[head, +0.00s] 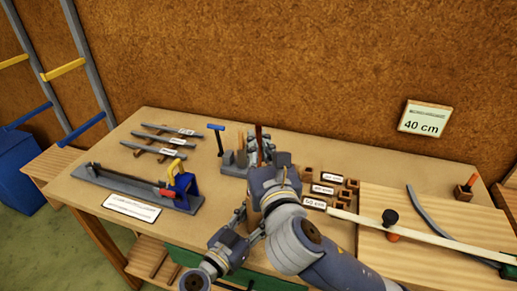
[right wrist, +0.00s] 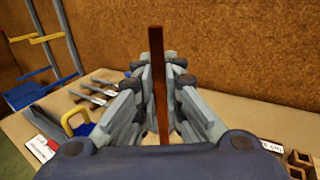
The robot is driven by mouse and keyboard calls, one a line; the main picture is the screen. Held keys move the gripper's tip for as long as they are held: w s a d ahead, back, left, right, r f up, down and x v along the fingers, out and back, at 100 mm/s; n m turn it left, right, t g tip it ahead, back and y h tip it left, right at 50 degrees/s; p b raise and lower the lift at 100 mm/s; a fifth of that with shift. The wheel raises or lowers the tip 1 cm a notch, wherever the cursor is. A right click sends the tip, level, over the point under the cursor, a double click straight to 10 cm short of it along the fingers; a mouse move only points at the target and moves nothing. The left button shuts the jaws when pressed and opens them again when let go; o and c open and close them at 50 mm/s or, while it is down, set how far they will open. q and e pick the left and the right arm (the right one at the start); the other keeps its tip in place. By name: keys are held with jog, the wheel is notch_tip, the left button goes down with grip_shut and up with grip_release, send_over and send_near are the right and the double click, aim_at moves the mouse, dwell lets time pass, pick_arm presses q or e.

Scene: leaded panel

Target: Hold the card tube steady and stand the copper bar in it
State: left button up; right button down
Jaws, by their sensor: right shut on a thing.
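The copper bar (right wrist: 158,75) stands upright between the fingers of my right gripper (right wrist: 160,125) in the right wrist view, and the gripper is shut on it. In the head view the upper part of the bar (head: 258,134) rises beyond my right gripper (head: 266,165); its lower end is hidden. A brown upright piece, apparently the card tube (head: 254,208), shows in part just left of my right wrist. My left gripper (head: 250,222) is low beside it; I cannot tell whether its fingers are closed on it. Whether bar and tube touch is hidden.
A grey holder with upright pieces (head: 240,158) stands behind the grippers. A grey fixture with a blue-and-yellow clamp (head: 179,183) lies left. Small labelled brown blocks (head: 322,190) are close on the right. A pale board (head: 390,185) holds a long strip.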

jog(key=shift+s+a, duration=0.1)
dwell(0.3)
jog(key=shift+s+a+f, duration=0.7)
jog(key=shift+a, duration=0.05)
jog(key=shift+f, duration=0.7)
jog(key=shift+r, duration=0.2)
jog(key=shift+r, duration=1.35)
jog(key=shift+d+f, duration=0.1)
jog(key=shift+s+d+f, duration=0.2)
jog(key=shift+d+f, duration=0.2)
jog(key=shift+d, duration=0.1)
jog(key=shift+s+d+f, duration=0.15)
jog(key=shift+d+f, duration=0.2)
jog(key=shift+d, duration=0.15)
notch_tip(320, 180, down, 7)
dwell(2.2)
